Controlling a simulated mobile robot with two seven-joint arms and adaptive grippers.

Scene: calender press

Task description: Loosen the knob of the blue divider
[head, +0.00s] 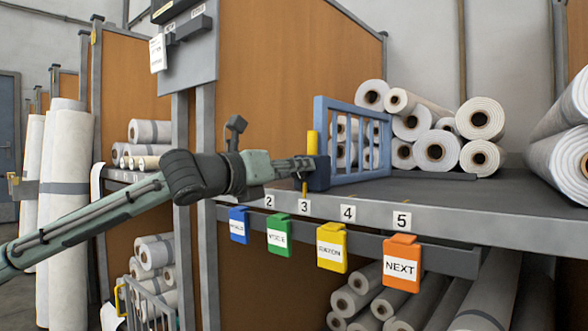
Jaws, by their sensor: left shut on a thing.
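The blue divider (350,103) is an open barred frame standing upright on the grey shelf, near its left end. A dark blue block (319,172) is at its near lower corner. My left gripper (308,166) reaches in from the left, its fingers level at this corner. It is shut on the knob, which is mostly hidden by the fingers. A yellow upright strip (312,143) stands just behind the fingertips, and a small yellow piece shows below them. My right gripper is not in view.
White rolls (433,130) are stacked on the shelf right of the divider, with more at the far right. The shelf's front edge (450,228) carries number labels. Coloured tags hang below, including the orange NEXT tag (401,262). A grey post (206,200) stands behind my left arm.

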